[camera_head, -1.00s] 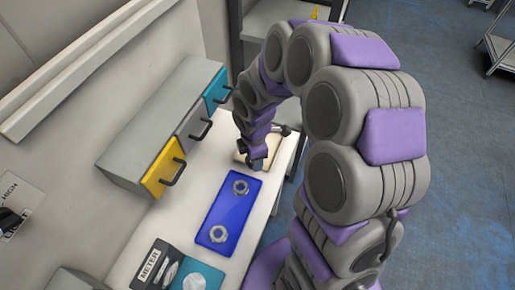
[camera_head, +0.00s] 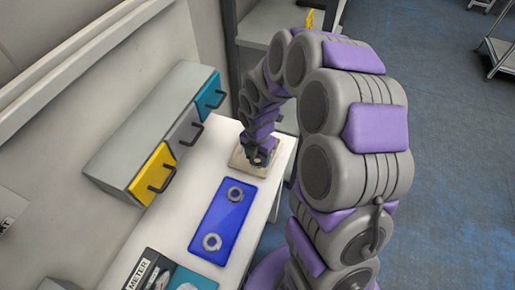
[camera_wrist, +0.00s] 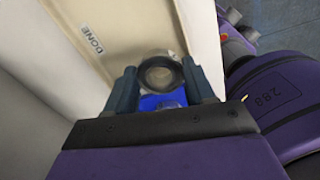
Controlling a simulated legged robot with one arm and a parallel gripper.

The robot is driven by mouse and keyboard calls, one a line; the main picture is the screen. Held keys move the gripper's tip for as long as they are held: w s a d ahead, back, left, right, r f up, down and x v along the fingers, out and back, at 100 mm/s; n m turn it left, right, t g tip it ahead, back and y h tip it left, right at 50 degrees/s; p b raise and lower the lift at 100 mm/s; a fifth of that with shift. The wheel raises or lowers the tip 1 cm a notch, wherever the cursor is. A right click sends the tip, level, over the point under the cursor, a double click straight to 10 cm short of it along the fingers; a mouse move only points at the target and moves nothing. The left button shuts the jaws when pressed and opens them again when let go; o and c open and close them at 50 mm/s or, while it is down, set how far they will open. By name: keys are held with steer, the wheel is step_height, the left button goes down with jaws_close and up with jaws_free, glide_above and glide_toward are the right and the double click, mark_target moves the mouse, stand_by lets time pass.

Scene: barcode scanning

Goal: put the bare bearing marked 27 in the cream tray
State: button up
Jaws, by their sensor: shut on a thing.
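My gripper (camera_wrist: 165,88) is shut on a grey ring-shaped bearing (camera_wrist: 160,74), held between its two dark fingertips. No number is readable on it. The cream tray (camera_wrist: 120,28), with a DONE label on its rim, lies below the bearing in the wrist view. I cannot tell whether the bearing touches the tray floor. In the head view the tray (camera_head: 240,160) is at the far end of the white bench, with my gripper (camera_head: 260,159) over it. My gripper largely hides the held bearing there. A blue patch shows between the fingers in the wrist view.
A blue mat (camera_head: 222,217) lies nearer on the bench, with two grey ring-shaped parts (camera_head: 236,194) on it. A grey drawer unit (camera_head: 150,125) with yellow, grey and teal fronts stands to the left. A METER box (camera_head: 140,272) is at the near end.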

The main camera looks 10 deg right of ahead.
steer(key=w, duration=0.4)
steer(key=shift+w+d+f+b, duration=0.15)
steer(key=shift+w+f+b, duration=0.1)
steer(key=shift+w+b, duration=0.1)
steer(key=shift+w+a, duration=0.2)
steer(key=shift+w, duration=0.3)
steer(key=shift+w+d+f, duration=0.1)
steer(key=shift+w+d, duration=0.2)
steer(key=shift+w, duration=0.05)
steer(key=f, duration=0.1)
steer(key=d+f+b, duration=0.1)
steer(key=f, duration=0.1)
steer(key=shift+f, duration=0.25)
steer(key=shift+s+a, duration=0.1)
steer(key=shift+a, duration=0.45)
steer(key=o, duration=1.2)
steer(key=shift+d, duration=0.15)
steer(key=shift+o, duration=0.2)
steer(key=shift+d, duration=0.2)
